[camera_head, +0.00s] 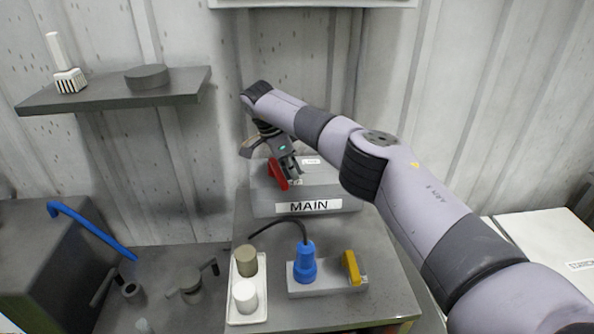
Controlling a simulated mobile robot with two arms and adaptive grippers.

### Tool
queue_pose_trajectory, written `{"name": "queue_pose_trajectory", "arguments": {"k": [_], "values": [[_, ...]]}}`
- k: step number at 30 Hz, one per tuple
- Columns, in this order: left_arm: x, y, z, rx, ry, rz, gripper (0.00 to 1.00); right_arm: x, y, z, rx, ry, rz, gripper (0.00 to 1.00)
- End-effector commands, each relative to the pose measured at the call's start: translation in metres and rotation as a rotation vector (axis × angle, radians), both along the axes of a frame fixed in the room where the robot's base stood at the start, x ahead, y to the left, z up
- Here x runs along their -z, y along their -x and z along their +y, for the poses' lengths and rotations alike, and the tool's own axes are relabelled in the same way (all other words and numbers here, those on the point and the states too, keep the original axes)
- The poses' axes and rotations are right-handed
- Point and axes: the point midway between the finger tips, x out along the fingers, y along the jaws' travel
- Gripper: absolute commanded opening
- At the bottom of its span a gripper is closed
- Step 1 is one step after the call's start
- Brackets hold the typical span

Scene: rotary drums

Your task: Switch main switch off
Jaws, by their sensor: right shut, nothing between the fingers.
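The main switch box (262,207) is a grey box with a white "MAIN" label, standing at the back of the grey bench. Its red lever (277,174) sits on the box's top face, to the left, and leans up and to the left. My right gripper (291,178) is shut and empty, right beside the lever on its right. Whether the fingers touch the lever cannot be told. Part of the box's top is hidden behind the gripper. My left gripper is not in view.
In front of the box are a blue plug (305,264) with a black cable, a yellow handle (352,268) and a white tray (233,312) holding two cylinders. A shelf (110,97) hangs at upper left. A blue bar (92,230) is at left.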

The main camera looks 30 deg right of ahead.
Motion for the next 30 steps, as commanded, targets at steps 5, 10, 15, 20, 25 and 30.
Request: {"name": "queue_pose_trajectory", "arguments": {"k": [5,10,15,20,25,30], "values": [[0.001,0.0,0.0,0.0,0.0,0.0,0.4,0.001,0.001,0.011,-0.007,0.0,0.0,0.0],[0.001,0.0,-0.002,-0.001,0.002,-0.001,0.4,0.0,0.001,0.019,-0.007,0.0,0.0,0.0],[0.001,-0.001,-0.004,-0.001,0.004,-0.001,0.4,0.0,0.0,0.023,-0.007,0.0,0.0,0.0],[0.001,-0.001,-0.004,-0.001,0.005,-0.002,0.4,0.0,0.0,0.025,-0.009,-0.001,0.001,0.0],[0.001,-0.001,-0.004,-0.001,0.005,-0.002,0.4,0.001,0.0,0.026,-0.01,-0.002,0.0,0.0],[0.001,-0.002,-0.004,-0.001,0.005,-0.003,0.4,0.001,0.0,0.027,-0.012,-0.003,0.001,0.0]]}}
